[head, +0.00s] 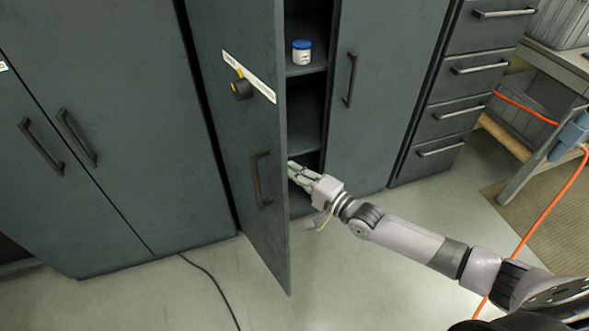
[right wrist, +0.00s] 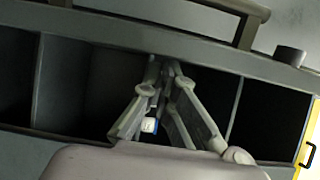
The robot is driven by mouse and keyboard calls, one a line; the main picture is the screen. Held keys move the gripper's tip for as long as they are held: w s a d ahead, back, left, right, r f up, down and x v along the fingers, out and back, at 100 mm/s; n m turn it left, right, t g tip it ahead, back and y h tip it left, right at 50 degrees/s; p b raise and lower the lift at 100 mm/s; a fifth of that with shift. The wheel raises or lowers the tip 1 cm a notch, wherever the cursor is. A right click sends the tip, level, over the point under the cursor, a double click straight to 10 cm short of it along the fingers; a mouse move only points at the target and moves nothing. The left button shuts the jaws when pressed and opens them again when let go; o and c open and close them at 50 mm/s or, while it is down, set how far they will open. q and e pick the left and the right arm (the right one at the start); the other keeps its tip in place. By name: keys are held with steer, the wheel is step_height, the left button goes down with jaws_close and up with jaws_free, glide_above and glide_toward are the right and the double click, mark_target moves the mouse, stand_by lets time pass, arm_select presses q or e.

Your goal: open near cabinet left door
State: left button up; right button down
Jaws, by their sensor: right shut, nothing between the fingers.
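The near cabinet's left door (head: 235,150) is dark grey-green and stands partly open. Its handle (head: 261,180) is on its outer face. The right door (head: 385,90) of this cabinet is closed. My right gripper (head: 292,168) reaches past the free edge of the left door, at the opening and low on the inner side. I cannot tell whether it touches the door. In the right wrist view its fingers (right wrist: 163,66) are together and hold nothing. The door edge and a handle (right wrist: 250,15) cross the top of that view. My left gripper is not in view.
A white jar with a blue lid (head: 302,52) stands on an inner shelf. A black and yellow item (head: 242,87) is on the left door's face. A closed cabinet (head: 100,120) is at left, drawers (head: 465,90) at right. A black cable (head: 212,279) lies on the floor.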

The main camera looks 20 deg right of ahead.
mark_target(272, 182)
steer(key=shift+m+t+h, duration=0.5)
steer(key=shift+m+h, duration=0.2)
steer(key=shift+h, duration=0.1)
steer(key=a+p, duration=0.1)
steer(key=a, duration=0.1)
steer(key=s+a+p, duration=0.1)
steer(key=a, duration=0.1)
steer(key=s+a+p, duration=0.1)
steer(key=p, duration=0.1)
steer(key=shift+a+r, duration=0.2)
steer(key=shift+a, duration=0.2)
steer(key=s+a, duration=0.1)
steer(key=a, duration=0.8)
steer(key=shift+s+a+f+p, duration=0.2)
steer(key=shift+a+p, duration=0.15)
steer(key=shift+p, duration=0.1)
